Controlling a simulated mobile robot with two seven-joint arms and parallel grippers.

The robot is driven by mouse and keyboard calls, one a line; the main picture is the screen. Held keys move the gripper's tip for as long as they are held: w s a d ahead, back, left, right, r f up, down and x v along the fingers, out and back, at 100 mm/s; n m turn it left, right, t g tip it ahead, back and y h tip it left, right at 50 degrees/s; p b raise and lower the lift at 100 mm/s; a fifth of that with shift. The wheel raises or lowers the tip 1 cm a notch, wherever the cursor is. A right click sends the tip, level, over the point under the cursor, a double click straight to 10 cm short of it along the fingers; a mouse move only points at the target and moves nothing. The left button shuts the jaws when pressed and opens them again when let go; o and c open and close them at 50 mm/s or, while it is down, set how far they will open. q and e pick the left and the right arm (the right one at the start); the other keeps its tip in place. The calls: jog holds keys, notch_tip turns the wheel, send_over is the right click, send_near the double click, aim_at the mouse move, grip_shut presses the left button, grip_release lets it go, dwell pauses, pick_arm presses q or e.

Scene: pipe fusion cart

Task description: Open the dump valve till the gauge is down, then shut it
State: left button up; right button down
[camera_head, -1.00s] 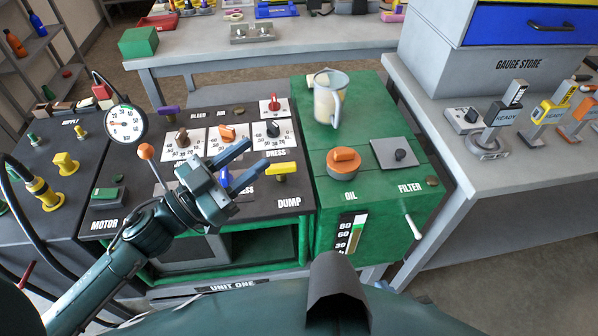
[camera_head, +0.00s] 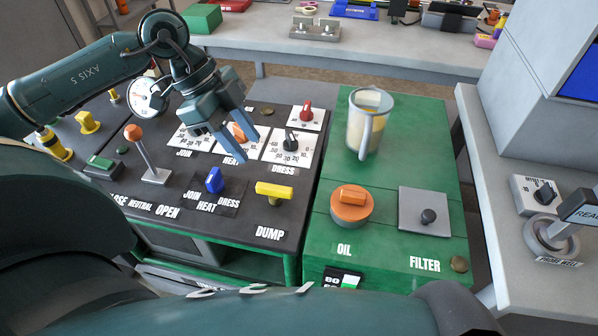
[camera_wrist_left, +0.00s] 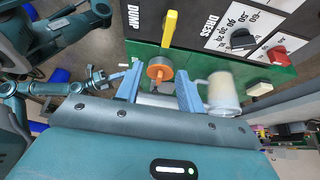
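The dump valve's yellow T-shaped handle (camera_head: 274,191) stands on the dark panel above the word DUMP. It also shows in the left wrist view (camera_wrist_left: 169,28), beyond the fingertips. The round white gauge (camera_head: 143,98) is partly behind my left arm, and I cannot read its needle. My left gripper (camera_head: 249,134) is open and empty, above the panel near the dials, up and left of the yellow handle and apart from it. In the left wrist view its blue fingers (camera_wrist_left: 159,88) stand apart. My right arm seems to show at that view's left, its finger state unclear.
An orange-handled lever (camera_head: 145,152) and a blue switch (camera_head: 214,180) stand left of the yellow handle. On the green top to the right are the orange oil cap (camera_head: 351,204), a clear jug (camera_head: 367,124) and the filter plate (camera_head: 423,207).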

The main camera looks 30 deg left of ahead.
aim_at(274, 187)
pick_arm(q)
jog(key=shift+n+y, duration=0.4)
jog(key=shift+y, duration=0.2)
jog(key=x, duration=0.8)
jog(key=a+x, duration=0.1)
jog(key=x, duration=0.3)
jog(key=shift+w+d+f, duration=0.15)
jog(key=shift+w+f, duration=0.2)
grip_shut()
